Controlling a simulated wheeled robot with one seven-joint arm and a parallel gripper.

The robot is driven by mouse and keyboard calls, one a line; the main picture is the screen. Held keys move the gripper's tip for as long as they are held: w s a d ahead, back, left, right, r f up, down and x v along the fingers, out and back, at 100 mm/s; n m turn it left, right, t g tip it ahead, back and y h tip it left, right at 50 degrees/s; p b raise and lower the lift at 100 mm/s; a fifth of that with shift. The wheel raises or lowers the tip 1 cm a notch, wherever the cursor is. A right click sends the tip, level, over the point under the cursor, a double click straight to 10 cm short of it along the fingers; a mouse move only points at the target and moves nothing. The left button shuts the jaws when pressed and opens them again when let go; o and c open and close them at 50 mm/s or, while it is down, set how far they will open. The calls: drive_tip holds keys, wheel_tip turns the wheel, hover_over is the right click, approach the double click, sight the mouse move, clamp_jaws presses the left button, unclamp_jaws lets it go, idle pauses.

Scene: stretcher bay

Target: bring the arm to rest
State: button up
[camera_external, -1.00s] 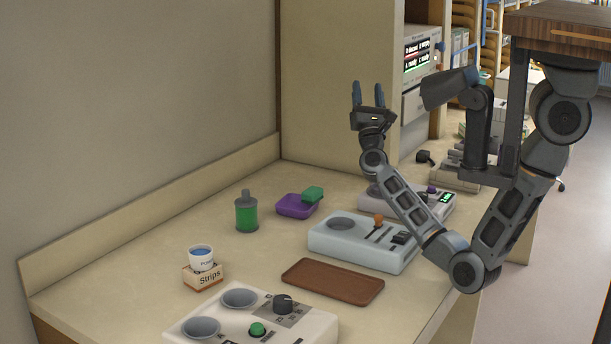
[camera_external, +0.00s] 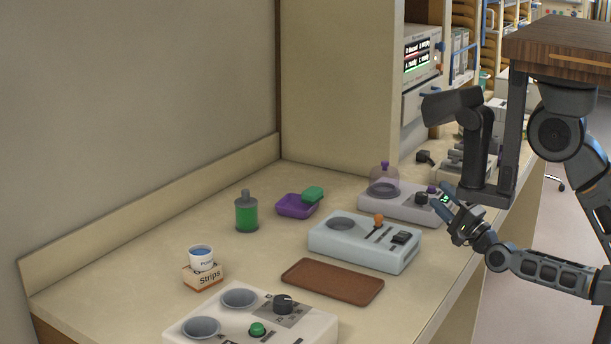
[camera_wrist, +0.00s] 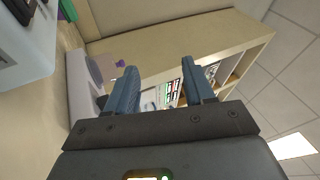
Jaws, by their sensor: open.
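My gripper (camera_external: 446,204) is at the right of the external view, low beside the counter's front edge, with its fingers pointing up and to the left. Its two blue fingers are apart and nothing is between them. It also shows in the wrist view (camera_wrist: 160,85), open and empty. My forearm stretches out to the right of it, away from the counter. Whether the fingers touch the device behind them cannot be told.
On the counter (camera_external: 130,280) stand a light blue device (camera_external: 365,245), a white device with a clear dome (camera_external: 383,181), a brown tray (camera_external: 332,281), a purple dish (camera_external: 296,207), a green bottle (camera_external: 246,214), a Strips box (camera_external: 203,276) with a cup, and a cream device (camera_external: 300,325).

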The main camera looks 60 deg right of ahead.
drive_tip(key=s+a+f+n+y, duration=0.1)
drive_tip(key=s+n, duration=0.1)
drive_tip(key=s+a+f+n+g+b, duration=0.1)
drive_tip(key=s+a+f+n, duration=0.1)
drive_tip(key=s, duration=0.1)
drive_tip(key=s+a+f+n+g+y+b, duration=0.1)
drive_tip(key=s+a+f+n, duration=0.1)
drive_tip(key=shift+s+y, duration=0.3)
drive_tip(key=s+a+f+n+g+y+b, duration=0.1)
drive_tip(key=s+a+f+n, duration=0.1)
drive_tip(key=f+n, duration=0.1)
drive_tip(key=s+a+f+n+g+y+b, duration=0.1)
drive_tip(key=s+a+f+n+g+b, duration=0.1)
drive_tip(key=n, duration=0.4)
drive_tip(key=s+a+f+n+g+y+b, duration=0.1)
drive_tip(key=s+a+f+n+y+b, duration=0.1)
drive_tip(key=s+a+f+n, duration=0.1)
drive_tip(key=shift+a+f+n+g, duration=0.2)
drive_tip(key=shift+f+n+g, duration=0.2)
drive_tip(key=shift+f+n, duration=0.55)
